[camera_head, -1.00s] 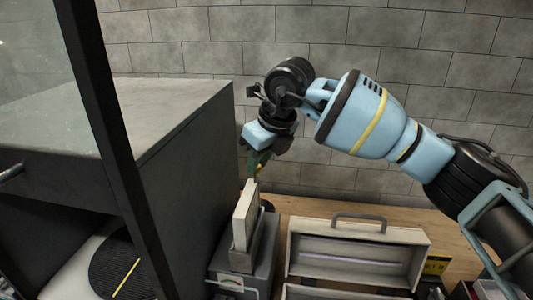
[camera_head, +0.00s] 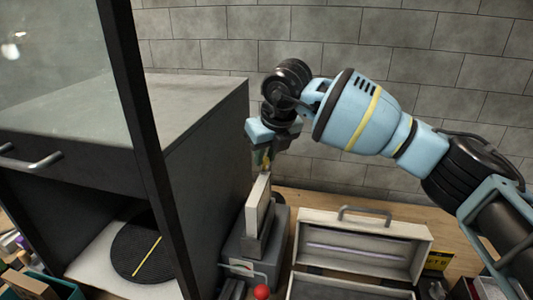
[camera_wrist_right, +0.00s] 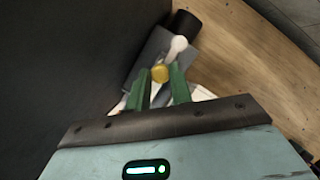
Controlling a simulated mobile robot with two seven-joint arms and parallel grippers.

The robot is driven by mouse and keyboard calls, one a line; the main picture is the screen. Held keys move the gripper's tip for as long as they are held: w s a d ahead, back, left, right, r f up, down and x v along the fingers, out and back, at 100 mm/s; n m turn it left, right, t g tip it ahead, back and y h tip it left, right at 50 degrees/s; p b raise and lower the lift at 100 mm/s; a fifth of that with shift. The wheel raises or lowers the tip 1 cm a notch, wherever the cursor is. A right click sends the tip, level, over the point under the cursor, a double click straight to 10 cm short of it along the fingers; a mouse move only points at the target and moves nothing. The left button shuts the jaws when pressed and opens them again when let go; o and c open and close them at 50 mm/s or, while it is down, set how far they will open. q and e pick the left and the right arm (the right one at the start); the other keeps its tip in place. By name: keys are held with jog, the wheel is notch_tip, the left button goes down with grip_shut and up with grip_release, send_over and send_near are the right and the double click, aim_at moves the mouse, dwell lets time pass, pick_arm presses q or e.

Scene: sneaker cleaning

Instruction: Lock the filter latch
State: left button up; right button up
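The filter unit (camera_head: 244,247) is a grey box with an upright pale panel (camera_head: 258,208) on top, beside the dark cabinet. My right gripper (camera_head: 264,163) points down just above and behind the panel's top. In the right wrist view, the green fingers of my right gripper (camera_wrist_right: 158,82) are apart. A round yellow knob (camera_wrist_right: 160,73), perhaps part of the latch, shows between their tips; whether they touch it I cannot tell. A white rounded lever end (camera_wrist_right: 178,46) and a black cylinder (camera_wrist_right: 186,25) lie just beyond. My left gripper is not in view.
The dark cabinet (camera_head: 205,165) stands close on the left, with a round black pad (camera_head: 140,250) inside. An open pale toolbox (camera_head: 365,240) stands on the wooden table to the right. A red ball-shaped knob (camera_head: 261,292) is in front of the unit. A block wall is behind.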

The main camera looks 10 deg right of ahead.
jog(key=o, duration=0.4)
jog(key=v, duration=0.7)
jog(key=shift+r, duration=0.35)
jog(key=shift+s, duration=0.1)
